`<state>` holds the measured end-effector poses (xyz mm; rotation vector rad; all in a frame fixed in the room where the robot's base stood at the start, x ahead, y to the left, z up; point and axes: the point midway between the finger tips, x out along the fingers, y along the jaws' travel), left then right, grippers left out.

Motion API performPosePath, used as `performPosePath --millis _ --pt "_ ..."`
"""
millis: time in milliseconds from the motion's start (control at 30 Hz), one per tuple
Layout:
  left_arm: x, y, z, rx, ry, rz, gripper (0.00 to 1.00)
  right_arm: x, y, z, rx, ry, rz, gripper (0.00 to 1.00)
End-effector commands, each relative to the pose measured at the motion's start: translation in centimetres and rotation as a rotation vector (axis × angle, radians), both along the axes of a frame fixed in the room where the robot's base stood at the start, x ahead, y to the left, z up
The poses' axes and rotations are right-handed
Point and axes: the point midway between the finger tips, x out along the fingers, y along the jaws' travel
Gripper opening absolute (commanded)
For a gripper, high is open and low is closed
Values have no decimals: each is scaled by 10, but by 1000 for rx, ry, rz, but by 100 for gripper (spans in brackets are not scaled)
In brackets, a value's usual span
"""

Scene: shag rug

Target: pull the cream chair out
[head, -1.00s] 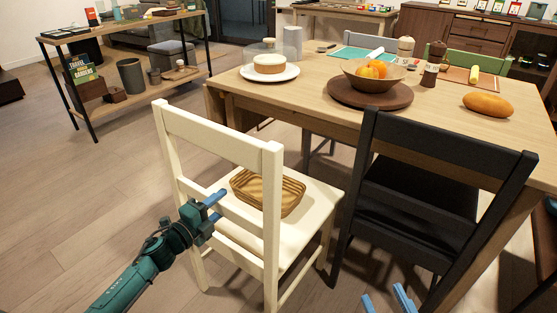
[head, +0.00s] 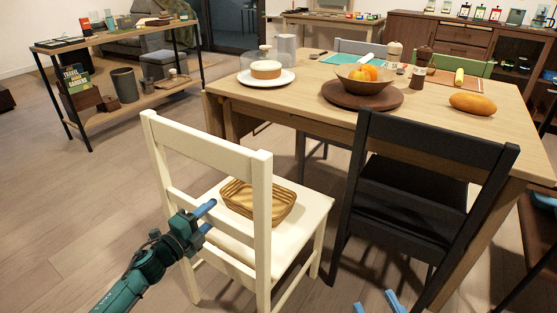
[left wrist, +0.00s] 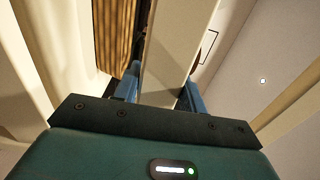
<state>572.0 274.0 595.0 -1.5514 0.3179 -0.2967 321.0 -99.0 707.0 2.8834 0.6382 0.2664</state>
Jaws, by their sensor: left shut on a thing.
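The cream chair (head: 210,153) stands at the near left side of the dining table, its back toward me and its seat clear of the tabletop edge. A woven basket (head: 258,203) sits on its seat. My left gripper (head: 209,219) is at the lower part of the chair's back. In the left wrist view its two blue fingers stand on either side of a cream bar of the chair (left wrist: 172,50), and it is shut on it. My right gripper (head: 375,304) shows only its blue fingertips at the bottom edge; they are apart with nothing between them.
The wooden table (head: 300,97) bears a cake plate, a fruit bowl and bread. A black chair (head: 425,139) stands close to the right of the cream chair. A shelf (head: 130,92) is at the back left. The floor (head: 75,215) at left is clear.

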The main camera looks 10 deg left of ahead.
Motion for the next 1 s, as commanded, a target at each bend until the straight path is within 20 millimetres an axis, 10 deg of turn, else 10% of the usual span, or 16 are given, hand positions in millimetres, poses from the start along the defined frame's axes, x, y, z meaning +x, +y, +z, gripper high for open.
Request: performPosePath --millis 767,800,1000 --pt "2 -2 -21 0 -8 -1 0 0 0 -25 0 0 0 36" --pt "2 -2 -22 0 -7 -1 43 0 0 -25 0 0 0 36" --pt "2 -2 -21 0 -9 -1 60 0 0 -25 0 0 0 36"
